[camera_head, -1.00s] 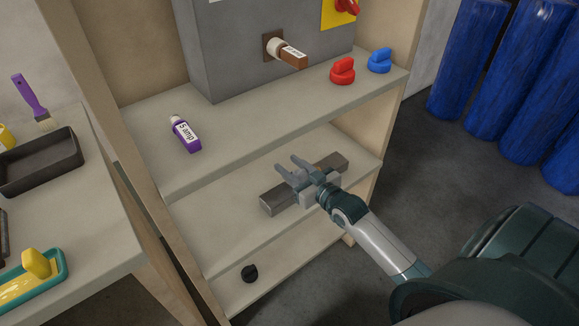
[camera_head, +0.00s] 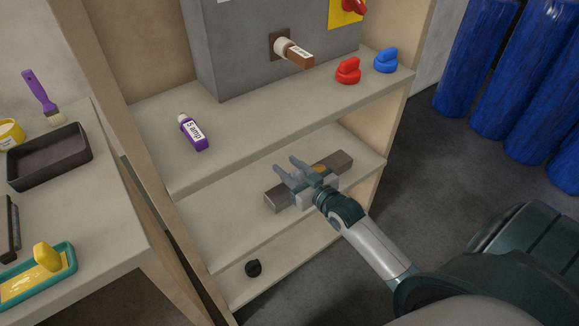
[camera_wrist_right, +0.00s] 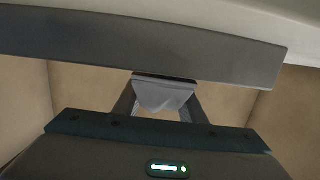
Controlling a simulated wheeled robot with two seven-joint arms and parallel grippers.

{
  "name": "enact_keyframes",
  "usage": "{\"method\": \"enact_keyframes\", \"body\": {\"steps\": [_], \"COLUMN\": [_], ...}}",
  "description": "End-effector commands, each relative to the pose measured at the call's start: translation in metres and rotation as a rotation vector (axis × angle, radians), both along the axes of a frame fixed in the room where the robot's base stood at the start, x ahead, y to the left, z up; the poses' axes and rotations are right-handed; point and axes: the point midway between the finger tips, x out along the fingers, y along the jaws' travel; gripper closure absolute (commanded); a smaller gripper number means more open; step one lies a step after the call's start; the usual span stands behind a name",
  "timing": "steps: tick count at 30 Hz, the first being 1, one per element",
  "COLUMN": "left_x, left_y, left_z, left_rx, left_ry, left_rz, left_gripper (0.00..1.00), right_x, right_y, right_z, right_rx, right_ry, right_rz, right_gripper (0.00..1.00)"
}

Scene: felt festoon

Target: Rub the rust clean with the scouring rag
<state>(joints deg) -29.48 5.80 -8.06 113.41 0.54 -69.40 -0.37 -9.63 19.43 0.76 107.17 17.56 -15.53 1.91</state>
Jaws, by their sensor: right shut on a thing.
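A grey metal bar (camera_head: 338,162) lies on the middle shelf. An orange-brown rust patch (camera_head: 319,168) shows on it just right of my gripper. My right gripper (camera_head: 287,168) is over the middle of the bar, shut on a light grey scouring rag (camera_head: 305,194). In the right wrist view the rag (camera_wrist_right: 163,96) hangs between the fingers, at the edge of the bar (camera_wrist_right: 90,42). I cannot tell whether it presses on the bar. The rest of the bar's middle is hidden by the gripper. My left gripper is out of view.
The upper shelf (camera_head: 240,132) above holds a purple bottle (camera_head: 194,133), a red knob (camera_head: 348,71) and a blue knob (camera_head: 386,60). A black knob (camera_head: 253,268) lies on the bottom shelf. A side table (camera_head: 110,215) stands left.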

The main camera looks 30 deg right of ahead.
Motion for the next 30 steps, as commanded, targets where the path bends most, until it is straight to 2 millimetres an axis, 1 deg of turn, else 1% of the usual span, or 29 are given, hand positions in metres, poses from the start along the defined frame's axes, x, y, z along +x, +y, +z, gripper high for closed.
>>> {"method": "enact_keyframes", "body": {"steps": [5, 17, 30], "left_x": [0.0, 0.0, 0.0], "left_y": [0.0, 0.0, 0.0], "left_z": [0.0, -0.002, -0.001], "left_rx": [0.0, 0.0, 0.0], "left_ry": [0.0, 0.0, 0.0], "left_rz": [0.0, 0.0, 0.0], "left_gripper": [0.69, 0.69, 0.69], "right_x": [0.001, 0.002, 0.002], "right_y": [-0.004, -0.023, -0.024], "right_z": [0.0, -0.001, -0.002], "right_rx": [-0.002, -0.001, 0.0], "right_ry": [-0.001, -0.001, 0.0], "right_rz": [0.0, -0.001, -0.001], "right_gripper": [0.88, 0.88, 0.88]}}
